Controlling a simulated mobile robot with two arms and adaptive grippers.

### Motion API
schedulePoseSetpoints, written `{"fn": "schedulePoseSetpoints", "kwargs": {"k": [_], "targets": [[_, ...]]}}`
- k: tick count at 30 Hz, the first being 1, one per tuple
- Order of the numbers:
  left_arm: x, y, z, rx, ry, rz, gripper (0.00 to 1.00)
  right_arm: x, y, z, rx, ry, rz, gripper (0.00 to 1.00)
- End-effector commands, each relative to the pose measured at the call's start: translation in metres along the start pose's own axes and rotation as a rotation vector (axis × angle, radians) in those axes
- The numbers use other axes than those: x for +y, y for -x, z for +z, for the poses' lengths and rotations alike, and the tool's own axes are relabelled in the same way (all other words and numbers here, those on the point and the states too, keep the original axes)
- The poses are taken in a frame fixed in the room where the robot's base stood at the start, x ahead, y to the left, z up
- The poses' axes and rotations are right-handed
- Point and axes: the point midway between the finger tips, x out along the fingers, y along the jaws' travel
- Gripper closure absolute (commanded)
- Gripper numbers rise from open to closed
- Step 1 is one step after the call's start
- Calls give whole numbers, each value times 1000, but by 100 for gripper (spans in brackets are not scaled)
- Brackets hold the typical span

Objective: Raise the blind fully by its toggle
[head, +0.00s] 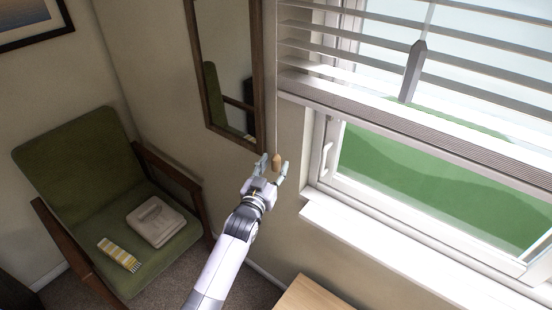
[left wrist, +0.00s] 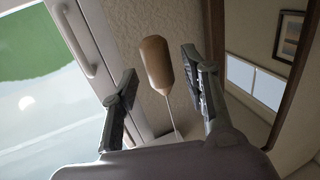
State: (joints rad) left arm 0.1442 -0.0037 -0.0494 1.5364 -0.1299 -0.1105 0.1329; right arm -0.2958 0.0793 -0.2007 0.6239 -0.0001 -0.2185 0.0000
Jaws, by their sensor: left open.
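The blind (head: 400,112) hangs over the upper part of the window, with slats spread above and a thick stack at its lower edge. Its toggle (head: 277,161) is a small tan wooden piece on a thin cord beside the window frame. My left gripper (head: 274,164) is open, and the toggle shows between its fingertips in the head view. In the left wrist view the toggle (left wrist: 156,64) also appears between the two open fingers, with a visible gap on each side. I cannot tell its exact depth. My right gripper is not in view.
A framed mirror (head: 258,75) hangs on the wall just left of the cord. The white window sill (head: 390,255) juts out at the right. A green chair (head: 65,165) with a folded cloth (head: 155,221) stands at left. A wooden surface (head: 308,295) is below.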

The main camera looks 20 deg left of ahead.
Motion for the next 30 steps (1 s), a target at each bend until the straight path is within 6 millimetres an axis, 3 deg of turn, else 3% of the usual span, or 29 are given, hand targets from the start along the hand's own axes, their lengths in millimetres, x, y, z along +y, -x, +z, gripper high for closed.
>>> {"fn": "schedulePoseSetpoints", "kwargs": {"k": [6,17,30], "targets": [[0,-21,0,0,1,-1,58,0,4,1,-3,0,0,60],[0,-25,0,0,0,-1,58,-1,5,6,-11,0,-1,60],[0,-25,0,0,0,0,86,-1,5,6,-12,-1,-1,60]]}}
